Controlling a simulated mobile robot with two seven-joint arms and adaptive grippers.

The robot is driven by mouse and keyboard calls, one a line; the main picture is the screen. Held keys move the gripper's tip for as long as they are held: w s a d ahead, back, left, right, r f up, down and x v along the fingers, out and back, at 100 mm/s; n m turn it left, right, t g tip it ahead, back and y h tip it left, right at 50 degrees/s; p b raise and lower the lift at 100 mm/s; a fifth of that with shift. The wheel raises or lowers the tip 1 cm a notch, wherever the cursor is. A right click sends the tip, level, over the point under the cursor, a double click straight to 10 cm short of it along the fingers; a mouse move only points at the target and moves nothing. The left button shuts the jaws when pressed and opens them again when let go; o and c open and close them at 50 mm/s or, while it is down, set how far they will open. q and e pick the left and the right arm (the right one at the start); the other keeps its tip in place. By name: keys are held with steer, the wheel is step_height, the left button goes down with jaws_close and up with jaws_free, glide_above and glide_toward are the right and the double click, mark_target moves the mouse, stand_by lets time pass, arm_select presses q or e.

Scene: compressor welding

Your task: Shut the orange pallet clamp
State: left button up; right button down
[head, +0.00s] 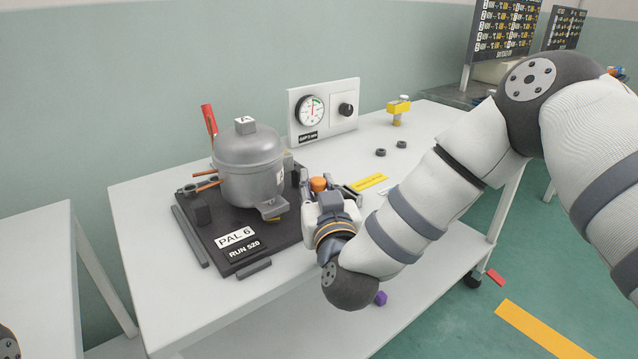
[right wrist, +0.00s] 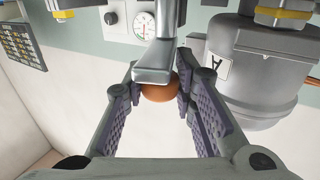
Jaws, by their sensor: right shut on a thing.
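The clamp's orange knob (head: 319,184) shows at the right edge of the dark pallet (head: 224,262), beside the grey compressor (head: 248,166). My right gripper (head: 318,182) comes in from the right and is shut on the orange knob. In the right wrist view the knob (right wrist: 160,88) sits between the two ribbed fingers (right wrist: 160,92), with the grey metal lever (right wrist: 155,65) across its upper part. The compressor also shows there (right wrist: 265,70). The clamp's base is mostly hidden behind my gripper in the head view. My left gripper is not in view.
A gauge panel (head: 324,113) stands behind the pallet on the white table (head: 150,270). A red-handled tool (head: 209,121) stands behind the compressor. A yellow label (head: 370,181), black rings (head: 381,152) and a yellow-topped fitting (head: 398,108) lie right of the pallet.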

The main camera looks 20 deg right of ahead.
steer(key=c, duration=1.3)
jaws_free()
steer(key=s+a, duration=0.1)
steer(key=s, duration=1.1)
steer(key=shift+a, duration=0.2)
steer(key=shift+c, duration=0.5)
